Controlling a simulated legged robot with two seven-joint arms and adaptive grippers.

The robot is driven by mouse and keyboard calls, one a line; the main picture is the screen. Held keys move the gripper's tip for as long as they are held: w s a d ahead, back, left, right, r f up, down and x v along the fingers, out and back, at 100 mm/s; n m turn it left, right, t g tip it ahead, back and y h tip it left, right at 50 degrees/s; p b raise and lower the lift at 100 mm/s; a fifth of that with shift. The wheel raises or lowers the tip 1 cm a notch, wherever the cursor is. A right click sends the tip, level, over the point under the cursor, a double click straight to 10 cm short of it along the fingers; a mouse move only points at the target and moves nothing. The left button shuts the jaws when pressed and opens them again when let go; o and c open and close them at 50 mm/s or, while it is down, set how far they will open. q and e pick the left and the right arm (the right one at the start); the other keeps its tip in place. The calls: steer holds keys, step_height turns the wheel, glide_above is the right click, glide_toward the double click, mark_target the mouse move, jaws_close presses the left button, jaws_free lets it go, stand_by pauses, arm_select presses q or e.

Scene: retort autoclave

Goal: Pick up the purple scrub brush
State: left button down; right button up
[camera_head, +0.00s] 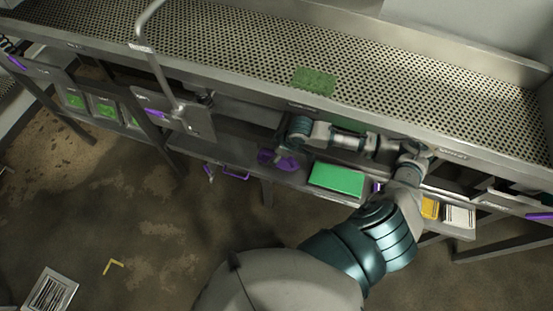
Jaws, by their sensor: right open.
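A purple object that looks like the scrub brush (286,163) lies on the lower shelf under the perforated steel table, near the shelf's front edge. It is small and dark in the view, so its exact shape is hard to tell. My right arm comes in from the bottom and bends left under the table top. My right gripper (290,142) is open, just above and beside the purple object, with no clear sign of contact. Its fingers are small and partly in shadow. My left gripper is not in view.
A green box (336,179) sits on the shelf right of the purple object. A green pad (314,81) lies on the perforated table top (220,60), which overhangs the shelf. Yellow and white packs (458,216) stand further right.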

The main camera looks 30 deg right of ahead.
steer(key=shift+d, duration=0.45)
steer(key=c, duration=1)
jaws_close()
steer(key=shift+a+r, duration=0.1)
steer(key=shift+a, duration=0.25)
step_height(320, 180, up, 9)
steer(key=shift+d+f, duration=0.1)
steer(key=shift+f, duration=0.05)
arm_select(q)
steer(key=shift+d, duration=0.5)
arm_select(e)
steer(key=shift+r, duration=0.55)
